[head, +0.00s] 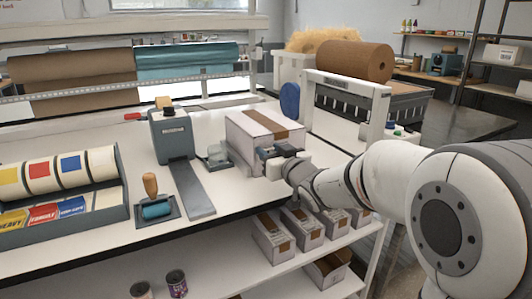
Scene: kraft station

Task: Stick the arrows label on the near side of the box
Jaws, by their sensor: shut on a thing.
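The box (244,135) is a white carton with a brown tape strip along its top. It stands upright on the white bench near the middle of the head view. My gripper (268,153) is at the near side of the box, low on its right part, with its fingers close to that face. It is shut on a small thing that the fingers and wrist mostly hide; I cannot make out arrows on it. Whether it touches the box I cannot tell. My wrist covers part of the near side.
A label rack (62,190) with yellow, red and blue marked rolls stands at the left. A grey dispenser (172,135), a wooden-handled roller (152,200) and a small grey device (217,154) stand left of the box. A brown paper roll (355,61) is behind.

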